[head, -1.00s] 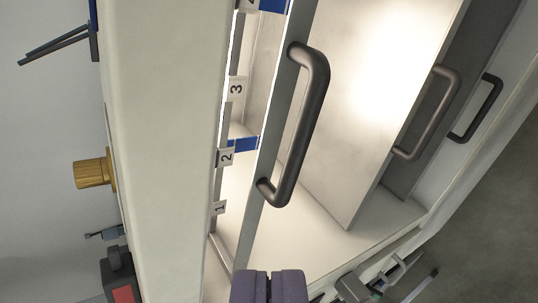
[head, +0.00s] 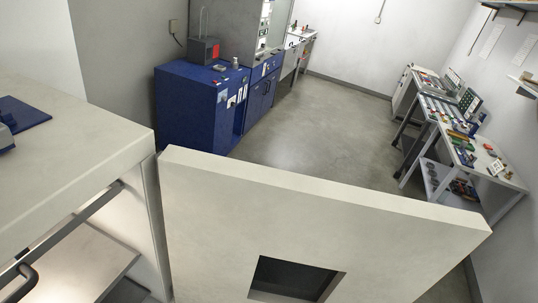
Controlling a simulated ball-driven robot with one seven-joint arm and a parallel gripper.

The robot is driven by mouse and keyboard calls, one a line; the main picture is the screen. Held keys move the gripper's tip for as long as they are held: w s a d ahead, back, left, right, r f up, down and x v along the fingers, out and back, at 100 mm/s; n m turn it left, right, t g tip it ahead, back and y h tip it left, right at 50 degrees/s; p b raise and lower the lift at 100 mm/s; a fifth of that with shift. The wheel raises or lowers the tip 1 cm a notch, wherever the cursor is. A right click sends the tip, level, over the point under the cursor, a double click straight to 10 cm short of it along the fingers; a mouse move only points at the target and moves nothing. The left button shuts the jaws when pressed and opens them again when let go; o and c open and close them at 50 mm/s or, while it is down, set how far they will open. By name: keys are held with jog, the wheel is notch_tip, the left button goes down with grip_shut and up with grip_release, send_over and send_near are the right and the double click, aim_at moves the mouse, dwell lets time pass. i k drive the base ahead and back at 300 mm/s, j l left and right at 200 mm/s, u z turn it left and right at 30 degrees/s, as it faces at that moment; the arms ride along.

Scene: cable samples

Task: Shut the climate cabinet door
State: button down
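The climate cabinet (head: 105,150) is a cream box at the left of the head view, seen from above its top. Its lit inside shows at the lower left, with a grey rail and a dark curved handle (head: 20,283). The cabinet door (head: 225,220) is a thick cream panel with a dark square window (head: 292,279). It stands open, reaching from near the cabinet's right front corner across the lower middle to the right. Its lower part is cut off by the picture edge. My gripper is not in view.
Behind the door are a blue cabinet (head: 195,105) with a dark device (head: 204,51) on top, and further benches along the wall. At the right stand tables (head: 515,181) with many small items. The grey floor (head: 315,125) between them is clear.

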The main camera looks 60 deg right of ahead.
aim_at(237, 231)
jog(key=l+u, duration=0.35)
jog(key=u, duration=0.15)
jog(key=k+l+u, duration=0.15)
jog(key=l+u, duration=0.3)
jog(key=k+l+u, duration=0.2)
jog(key=k+l, duration=0.15)
jog(key=l, duration=0.3)
jog(key=k+l+u, duration=0.2)
jog(key=k+l, duration=0.2)
jog(key=l, duration=0.2)
jog(key=k+l+u, duration=0.2)
jog(key=k+l, duration=0.75)
jog(key=l, duration=0.15)
jog(key=k+l, duration=0.45)
jog(key=l, duration=0.15)
